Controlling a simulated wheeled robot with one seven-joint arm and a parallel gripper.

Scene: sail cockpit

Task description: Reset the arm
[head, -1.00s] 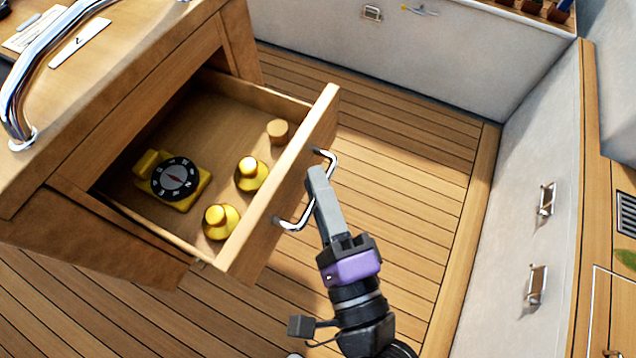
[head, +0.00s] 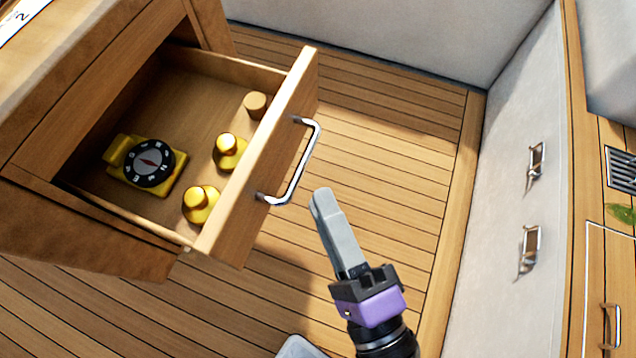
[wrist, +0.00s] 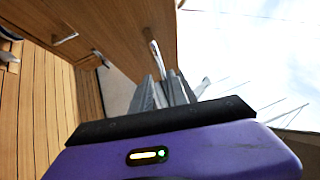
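My gripper (head: 322,196) is in the head view, to the right of and below the open drawer's metal handle (head: 303,165). It looks clear of the handle and holds nothing. The wrist view shows the two grey fingers (wrist: 164,80) as separate tips with a narrow gap and the handle (wrist: 157,56) just beyond them. In the head view the fingers overlap. The wooden drawer (head: 262,150) is pulled out of the cabinet.
The drawer holds a yellow-based compass (head: 149,163), two yellow knobbed pieces (head: 228,152) (head: 200,204) and a small wooden cylinder (head: 256,105). A pale wall with metal latches (head: 529,248) stands at the right. The plank floor (head: 390,160) between is clear.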

